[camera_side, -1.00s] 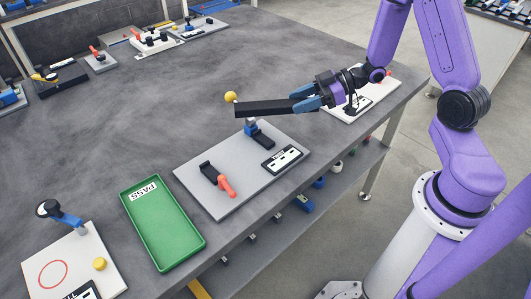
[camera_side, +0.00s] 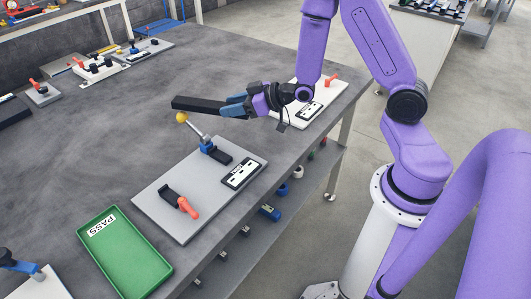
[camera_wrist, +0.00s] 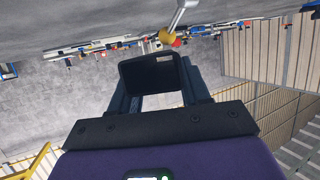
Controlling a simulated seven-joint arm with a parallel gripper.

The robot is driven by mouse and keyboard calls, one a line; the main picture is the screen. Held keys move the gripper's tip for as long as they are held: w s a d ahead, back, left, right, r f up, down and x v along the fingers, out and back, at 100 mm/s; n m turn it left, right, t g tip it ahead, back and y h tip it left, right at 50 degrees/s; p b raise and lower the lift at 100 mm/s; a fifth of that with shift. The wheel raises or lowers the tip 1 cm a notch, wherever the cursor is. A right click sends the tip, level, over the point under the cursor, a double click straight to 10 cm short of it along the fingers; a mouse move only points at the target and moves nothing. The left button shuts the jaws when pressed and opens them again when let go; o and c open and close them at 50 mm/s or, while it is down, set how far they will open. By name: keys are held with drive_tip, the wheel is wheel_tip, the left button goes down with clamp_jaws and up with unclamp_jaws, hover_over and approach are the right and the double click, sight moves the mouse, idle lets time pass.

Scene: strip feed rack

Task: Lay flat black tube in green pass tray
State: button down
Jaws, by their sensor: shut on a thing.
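The black tube (camera_side: 196,104) is long and square-sided. My gripper (camera_side: 236,106) is shut on one end of it and holds it roughly level above the grey fixture plate. In the wrist view the tube (camera_wrist: 152,78) shows nearly end-on between the two fingers of my gripper (camera_wrist: 155,97). The green pass tray (camera_side: 127,255) lies on the table at the lower left in the side view, marked PASS at its far end. It looks empty and is well apart from the tube.
The grey fixture plate (camera_side: 180,222) carries a red-handled clamp (camera_side: 187,207) and a raised lever with a yellow knob (camera_side: 182,117), close below the tube. A white plate with a blue-based lever (camera_side: 20,265) stands left of the tray. The table's middle is clear.

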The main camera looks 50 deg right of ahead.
drive_tip(key=shift+d+f+m+t+h, duration=0.1)
drive_tip(key=shift+m+t+h, duration=0.3)
drive_tip(key=shift+m+h, duration=0.75)
drive_tip(key=shift+s+d+f+m+h, duration=0.1)
drive_tip(key=shift+s+d+m+h, duration=0.25)
drive_tip(key=shift+m+h, duration=0.45)
drive_tip(key=shift+s+d+f+m+h, duration=0.15)
drive_tip(key=shift+s+m+h, duration=0.3)
drive_tip(key=shift+h, duration=0.5)
drive_tip(key=shift+r, duration=0.1)
